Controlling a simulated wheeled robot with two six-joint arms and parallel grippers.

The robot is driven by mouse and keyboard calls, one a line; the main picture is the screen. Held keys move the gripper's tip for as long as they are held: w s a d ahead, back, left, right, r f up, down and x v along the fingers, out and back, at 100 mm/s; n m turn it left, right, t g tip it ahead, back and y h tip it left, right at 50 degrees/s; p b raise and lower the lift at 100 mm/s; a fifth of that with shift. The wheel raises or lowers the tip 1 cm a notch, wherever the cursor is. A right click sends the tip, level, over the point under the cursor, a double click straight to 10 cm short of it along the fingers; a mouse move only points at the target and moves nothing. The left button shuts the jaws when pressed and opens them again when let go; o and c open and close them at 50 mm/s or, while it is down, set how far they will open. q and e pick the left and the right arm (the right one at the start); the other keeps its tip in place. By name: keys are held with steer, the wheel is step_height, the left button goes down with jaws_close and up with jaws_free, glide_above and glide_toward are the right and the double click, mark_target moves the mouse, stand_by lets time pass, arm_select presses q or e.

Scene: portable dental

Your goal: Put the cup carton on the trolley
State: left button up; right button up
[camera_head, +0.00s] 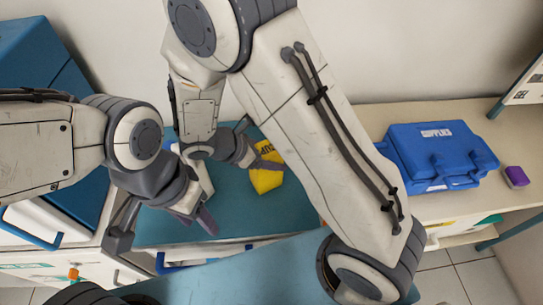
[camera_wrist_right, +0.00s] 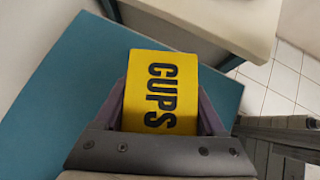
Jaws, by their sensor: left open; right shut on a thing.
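The cup carton is a yellow box (camera_head: 266,180) marked in black; the wrist view shows the word CUPS on it (camera_wrist_right: 161,92). My right gripper (camera_head: 260,146) is shut on it, with one finger on each side in the wrist view (camera_wrist_right: 161,112). The carton is over a teal top (camera_head: 222,192), which also shows in the wrist view (camera_wrist_right: 60,95). I cannot tell whether the carton touches this top, or whether the top is the trolley's. My left gripper (camera_head: 165,230) is open and empty, left of the carton. My right arm hides part of the teal top.
A blue supplies case (camera_head: 435,155) and a small purple box (camera_head: 516,176) are on the beige counter (camera_head: 445,207) at right. A second teal surface (camera_head: 265,272) lies in front. A blue cabinet (camera_head: 35,65) stands at left. The teal top around the carton looks mostly bare.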

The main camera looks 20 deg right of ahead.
steer(key=o, duration=1.5)
steer(key=shift+r, duration=0.2)
steer(key=v, duration=1.1)
steer(key=s+r+m+y, duration=0.1)
steer(key=s+m+y, duration=0.2)
steer(key=s+m, duration=0.1)
steer(key=s+a+r+m+g+y, duration=0.1)
steer(key=s+m+y, duration=0.2)
steer(key=s, duration=0.3)
steer(key=s+r+m+y, duration=0.1)
steer(key=s+m+y, duration=0.2)
steer(key=s+m, duration=0.2)
steer(key=shift+s+a+r+m+g+y+p, duration=0.2)
steer(key=shift+s+r+m+g+y+p, duration=0.1)
steer(key=shift+s+r+m+g+y, duration=0.15)
steer(key=shift+w, duration=0.1)
